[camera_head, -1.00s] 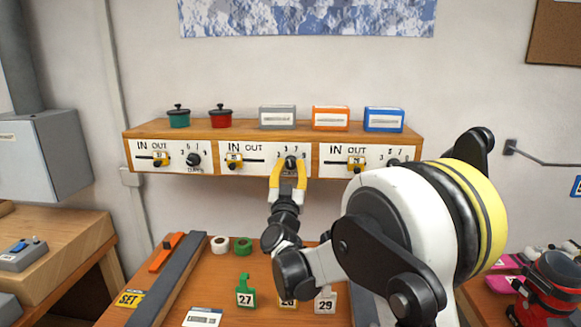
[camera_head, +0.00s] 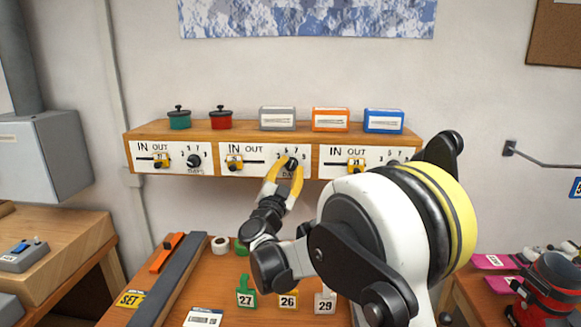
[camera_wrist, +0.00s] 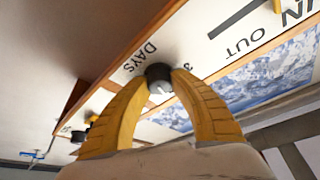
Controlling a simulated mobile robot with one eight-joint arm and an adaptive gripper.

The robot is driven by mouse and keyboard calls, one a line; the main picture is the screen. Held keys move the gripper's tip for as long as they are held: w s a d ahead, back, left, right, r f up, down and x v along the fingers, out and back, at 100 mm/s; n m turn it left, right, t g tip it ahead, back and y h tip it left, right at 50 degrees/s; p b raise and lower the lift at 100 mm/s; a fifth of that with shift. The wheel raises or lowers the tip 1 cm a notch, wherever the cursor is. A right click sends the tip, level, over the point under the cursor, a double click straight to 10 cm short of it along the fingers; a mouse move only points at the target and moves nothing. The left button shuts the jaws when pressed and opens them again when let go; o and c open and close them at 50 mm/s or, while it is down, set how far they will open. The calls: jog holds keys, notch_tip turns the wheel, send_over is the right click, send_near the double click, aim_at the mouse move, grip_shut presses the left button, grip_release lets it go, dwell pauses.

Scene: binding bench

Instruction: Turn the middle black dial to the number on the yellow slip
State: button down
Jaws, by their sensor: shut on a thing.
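The middle black dial (camera_head: 291,165) is on the middle white panel (camera_head: 254,170) of the wooden shelf front. My gripper (camera_head: 288,168) has its yellow fingers on both sides of this dial and is shut on it. The wrist view also shows the dial (camera_wrist: 159,76) between the two fingertips, with a light mark on its face. Part of the number scale is hidden by my fingers.
Yellow slider knobs (camera_head: 235,162) sit on each panel. Pots and small boxes (camera_head: 331,119) stand on top of the shelf.

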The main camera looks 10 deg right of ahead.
dwell(0.3)
jog(key=c, duration=1.1)
grip_release()
jog(key=v, duration=1.2)
